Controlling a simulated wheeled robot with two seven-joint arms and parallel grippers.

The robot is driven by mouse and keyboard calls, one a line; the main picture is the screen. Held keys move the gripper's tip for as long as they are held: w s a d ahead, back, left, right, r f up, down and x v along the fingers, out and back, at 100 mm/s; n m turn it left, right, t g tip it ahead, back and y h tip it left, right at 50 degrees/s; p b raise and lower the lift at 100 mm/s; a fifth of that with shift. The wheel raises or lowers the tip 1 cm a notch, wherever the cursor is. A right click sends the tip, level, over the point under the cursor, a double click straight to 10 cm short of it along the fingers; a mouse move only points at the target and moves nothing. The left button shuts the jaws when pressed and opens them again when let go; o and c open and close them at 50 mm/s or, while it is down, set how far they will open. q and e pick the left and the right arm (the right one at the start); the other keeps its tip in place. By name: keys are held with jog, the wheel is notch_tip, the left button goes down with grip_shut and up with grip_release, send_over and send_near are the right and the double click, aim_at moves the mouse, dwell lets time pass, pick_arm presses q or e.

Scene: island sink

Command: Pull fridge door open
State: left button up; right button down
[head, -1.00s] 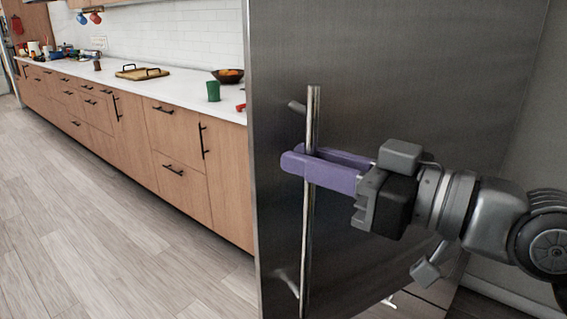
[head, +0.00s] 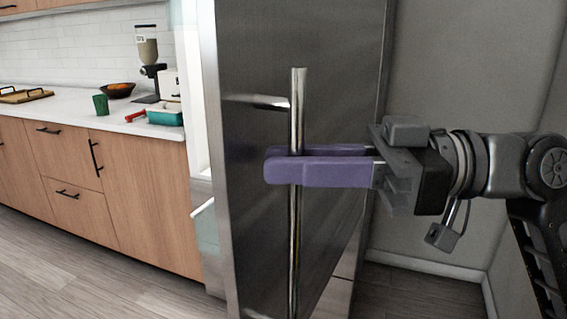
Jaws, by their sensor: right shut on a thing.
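The steel fridge door (head: 340,90) stands in the middle of the head view, swung open at an angle. Its vertical bar handle (head: 295,240) runs down the door's face near the left edge. My right gripper (head: 270,168), with purple fingers, comes in from the right and is shut on the handle's upper part. Behind the door's left edge, a strip of the pale fridge interior (head: 192,120) shows, with a shelf edge lower down. Most of the inside is hidden by the door. My left gripper is not in view.
A wooden counter (head: 145,190) with a white top stands left of the fridge. On it are a green cup (head: 101,104), a bowl (head: 118,90) and a dispenser (head: 148,60). A grey wall (head: 460,70) is close on the right. Floor is clear at lower left.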

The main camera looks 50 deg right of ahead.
jog(key=c, duration=1.7)
grip_release()
jog(key=v, duration=0.7)
jog(key=shift+s+d, duration=0.25)
jog(key=shift+s, duration=0.05)
